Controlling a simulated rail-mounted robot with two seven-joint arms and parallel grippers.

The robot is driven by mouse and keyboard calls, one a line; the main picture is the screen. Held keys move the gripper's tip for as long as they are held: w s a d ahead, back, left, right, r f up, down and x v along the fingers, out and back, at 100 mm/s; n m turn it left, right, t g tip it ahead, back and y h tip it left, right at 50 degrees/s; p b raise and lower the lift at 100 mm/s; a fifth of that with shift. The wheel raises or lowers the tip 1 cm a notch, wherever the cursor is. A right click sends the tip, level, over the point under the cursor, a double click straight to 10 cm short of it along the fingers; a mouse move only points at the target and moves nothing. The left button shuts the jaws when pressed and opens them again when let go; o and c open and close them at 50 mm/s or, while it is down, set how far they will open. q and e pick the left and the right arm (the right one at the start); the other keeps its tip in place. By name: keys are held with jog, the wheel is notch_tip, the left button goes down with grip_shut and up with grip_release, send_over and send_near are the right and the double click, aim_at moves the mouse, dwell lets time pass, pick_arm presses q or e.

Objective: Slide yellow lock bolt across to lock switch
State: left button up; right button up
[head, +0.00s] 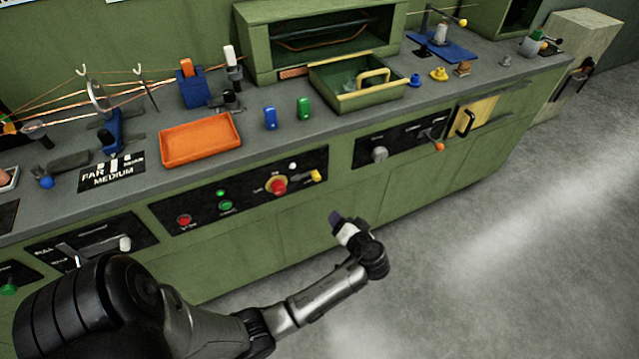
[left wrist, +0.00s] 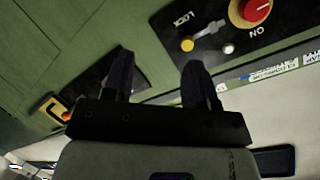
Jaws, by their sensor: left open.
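The yellow lock bolt (head: 316,175) sits on the black control panel, to the right of the red switch knob (head: 279,187) on its yellow base. In the left wrist view, which is turned over, the bolt's yellow knob (left wrist: 187,45) is by a slot under the LOCK label, apart from the red knob (left wrist: 257,11). My left gripper (head: 336,217) is in front of the cabinet, below and right of the bolt, not touching it. Its two dark fingers (left wrist: 158,72) are spread with nothing between them. My right gripper is not in view.
A white knob (head: 292,166) is above the red switch. Green and red buttons (head: 184,221) lie left on the same panel. A second panel with a lever (head: 438,146) is to the right. An orange tray (head: 201,139) is on the bench above. The floor at right is clear.

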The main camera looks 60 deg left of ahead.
aim_at(318, 180)
pick_arm(q)
jog(key=a+n+y, duration=0.1)
jog(key=a+n, duration=0.1)
jog(key=a, duration=0.3)
jog(key=a+r+n+y+b, duration=0.1)
jog(key=a+n, duration=0.2)
jog(key=a, duration=0.2)
jog(key=w+a+r+n+y+b, duration=0.1)
jog(key=a+n+y, duration=0.1)
jog(key=a, duration=0.3)
jog(key=shift+r, duration=0.2)
grip_shut()
dwell(0.5)
